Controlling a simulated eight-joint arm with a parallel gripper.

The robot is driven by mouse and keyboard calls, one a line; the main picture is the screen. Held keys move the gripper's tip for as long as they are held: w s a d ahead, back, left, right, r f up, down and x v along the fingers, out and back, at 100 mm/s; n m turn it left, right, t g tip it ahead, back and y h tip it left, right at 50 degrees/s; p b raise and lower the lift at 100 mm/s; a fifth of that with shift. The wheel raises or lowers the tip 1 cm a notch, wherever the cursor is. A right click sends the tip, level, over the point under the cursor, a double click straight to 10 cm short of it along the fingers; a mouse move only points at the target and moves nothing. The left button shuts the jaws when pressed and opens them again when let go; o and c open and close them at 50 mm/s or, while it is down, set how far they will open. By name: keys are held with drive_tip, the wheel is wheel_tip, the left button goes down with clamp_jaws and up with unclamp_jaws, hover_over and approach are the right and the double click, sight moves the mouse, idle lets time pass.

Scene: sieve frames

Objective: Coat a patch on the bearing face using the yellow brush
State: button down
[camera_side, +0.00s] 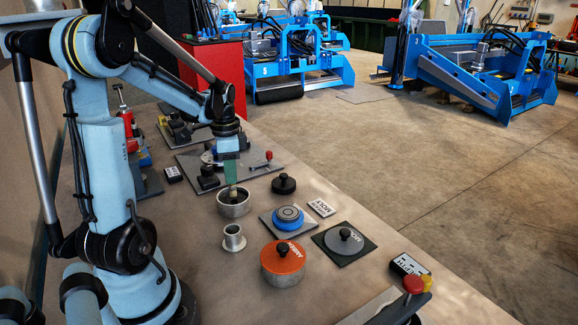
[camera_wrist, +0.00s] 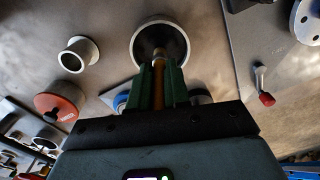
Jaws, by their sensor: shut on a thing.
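My gripper (camera_side: 231,180) is shut on a brush with a yellow-amber handle (camera_wrist: 158,88), pointing down between the green fingers. The brush is at the mouth of an open metal pot (camera_side: 234,209) with a dark inside, which also shows in the wrist view (camera_wrist: 182,37). The bristle tip is hidden, so I cannot tell how deep it sits. A blue ring with a grey round top (camera_side: 288,214), possibly the bearing, sits on a grey plate to the right of the pot. In the wrist view the gripper partly hides it.
An orange lidded tin (camera_side: 283,266), a small flanged metal sleeve (camera_side: 234,239) and a black knobbed lid (camera_side: 284,184) stand nearby. A grey knobbed disc (camera_side: 343,240) lies on a dark square.

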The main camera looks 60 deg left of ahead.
drive_tip(key=shift+f, duration=0.6)
idle(1.7)
drive_tip(key=shift+r, duration=3.55)
drive_tip(key=w+d+r+n, duration=0.1)
drive_tip(key=w+d+r, duration=0.1)
drive_tip(key=d, duration=1)
drive_tip(key=w+d+r+n, duration=0.2)
drive_tip(key=w+d, duration=0.3)
drive_tip(key=d, duration=0.7)
drive_tip(key=shift+w+d+n, duration=0.15)
drive_tip(key=shift+d+n, duration=0.15)
drive_tip(key=shift+a, duration=0.1)
